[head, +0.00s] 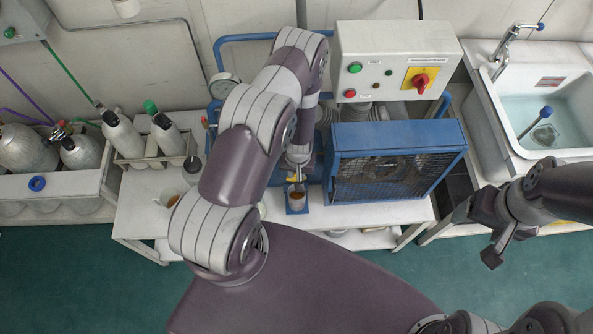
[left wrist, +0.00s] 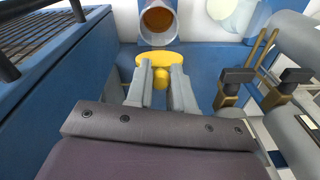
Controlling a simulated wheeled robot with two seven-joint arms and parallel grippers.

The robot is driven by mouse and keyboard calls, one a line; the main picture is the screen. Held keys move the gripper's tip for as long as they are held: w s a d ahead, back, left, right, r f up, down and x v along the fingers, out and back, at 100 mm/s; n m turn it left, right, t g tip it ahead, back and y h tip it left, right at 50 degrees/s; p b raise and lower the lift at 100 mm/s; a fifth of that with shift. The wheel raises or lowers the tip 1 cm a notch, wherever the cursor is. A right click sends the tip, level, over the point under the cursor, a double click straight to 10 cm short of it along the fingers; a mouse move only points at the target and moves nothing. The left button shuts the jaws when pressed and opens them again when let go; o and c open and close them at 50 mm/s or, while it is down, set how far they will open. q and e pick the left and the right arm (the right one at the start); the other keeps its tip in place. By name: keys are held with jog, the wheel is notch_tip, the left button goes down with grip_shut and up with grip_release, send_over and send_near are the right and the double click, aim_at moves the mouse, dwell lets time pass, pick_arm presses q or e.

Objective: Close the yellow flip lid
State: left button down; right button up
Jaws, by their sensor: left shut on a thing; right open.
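The yellow flip lid (left wrist: 156,60) shows in the left wrist view as a flat round plate with a short stub. My left gripper (left wrist: 161,82) has its two grey fingers on either side of the stub and is shut on it. A grey round opening (left wrist: 158,24) with an orange-brown inside is just beyond the lid, uncovered. In the head view the left gripper (head: 298,176) is in front of the blue fan unit's left side, above the opening (head: 297,198); the lid is mostly hidden there. My right gripper (head: 494,238) is open and empty at the right.
A blue caged fan unit (head: 392,160) stands right of the left gripper, under a white control box (head: 395,58) with a red switch. A sink (head: 548,108) is at the right. Gas cylinders (head: 124,133) stand at the left. Green floor lies in front.

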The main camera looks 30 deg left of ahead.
pick_arm(q)
jog(key=s+d+f+t+y+b, duration=0.2)
jog(key=s+f+t+y+b, duration=0.1)
jog(key=s+t+b, duration=0.1)
jog(key=shift+s+d+t, duration=0.35)
jog(key=shift+t, duration=0.15)
jog(key=shift+b, duration=0.3)
dwell(0.3)
